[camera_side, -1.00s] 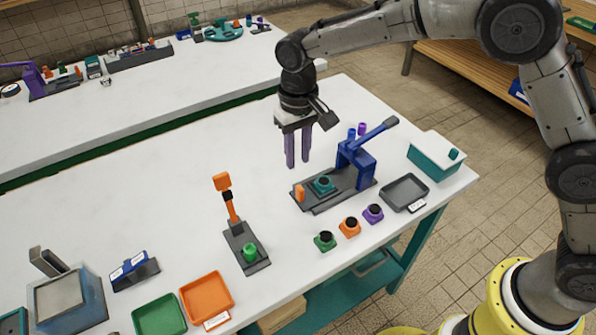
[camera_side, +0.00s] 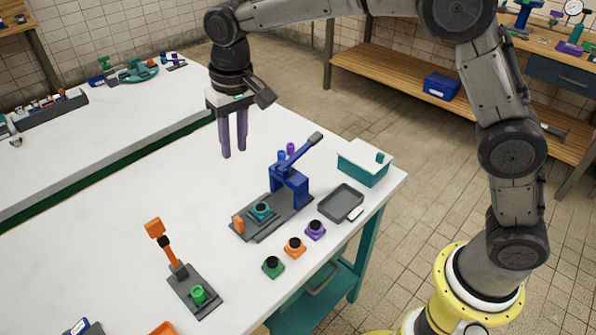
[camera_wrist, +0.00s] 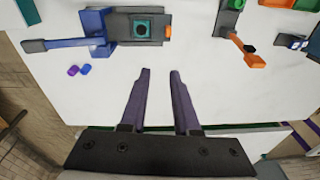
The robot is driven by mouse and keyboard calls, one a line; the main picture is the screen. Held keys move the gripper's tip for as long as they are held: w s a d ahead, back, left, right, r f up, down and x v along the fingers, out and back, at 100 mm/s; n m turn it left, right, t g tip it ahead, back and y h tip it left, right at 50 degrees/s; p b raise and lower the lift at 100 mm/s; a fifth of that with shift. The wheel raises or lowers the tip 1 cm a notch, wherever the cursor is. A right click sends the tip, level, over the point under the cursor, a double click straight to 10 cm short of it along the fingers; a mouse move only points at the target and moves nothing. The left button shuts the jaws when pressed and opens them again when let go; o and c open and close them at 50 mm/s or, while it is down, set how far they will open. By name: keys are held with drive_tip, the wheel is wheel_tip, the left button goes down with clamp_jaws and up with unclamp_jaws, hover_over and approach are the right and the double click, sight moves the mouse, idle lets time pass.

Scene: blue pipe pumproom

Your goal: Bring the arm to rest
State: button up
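My gripper (camera_side: 234,155) hangs over the white table (camera_side: 130,200) with its two purple fingers pointing down. The fingers are apart with nothing between them, and in the wrist view (camera_wrist: 160,72) bare table shows past the tips. The gripper is up and to the left of the blue lever press (camera_side: 290,184), not touching it. The press stands on a dark base with a teal block (camera_side: 260,211) on it. In the wrist view the press (camera_wrist: 97,35) is at the upper left.
A teal box (camera_side: 362,167), a grey tray (camera_side: 341,203) and green (camera_side: 273,267), orange (camera_side: 295,247) and purple (camera_side: 315,230) blocks sit near the table's edge. An orange-handled device (camera_side: 170,255) stands at the front. Two small cylinders (camera_wrist: 79,70) lie near the press.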

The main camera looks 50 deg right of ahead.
drive_tip(key=s+d+r+m+t, duration=0.1)
drive_tip(key=s+d+r+t, duration=0.2)
drive_tip(key=s+d+r, duration=1.1)
drive_tip(key=s+d+f+n, duration=0.1)
drive_tip(key=s+d+f, duration=0.1)
drive_tip(key=s+f, duration=0.3)
drive_tip(key=s+d+f+t, duration=0.1)
drive_tip(key=s+f, duration=0.4)
drive_tip(key=s, duration=0.6)
drive_tip(key=shift+s+d+f+n, duration=0.15)
drive_tip(key=shift+d+f+n, duration=0.2)
drive_tip(key=shift+d, duration=0.45)
drive_tip(key=shift+r, duration=0.15)
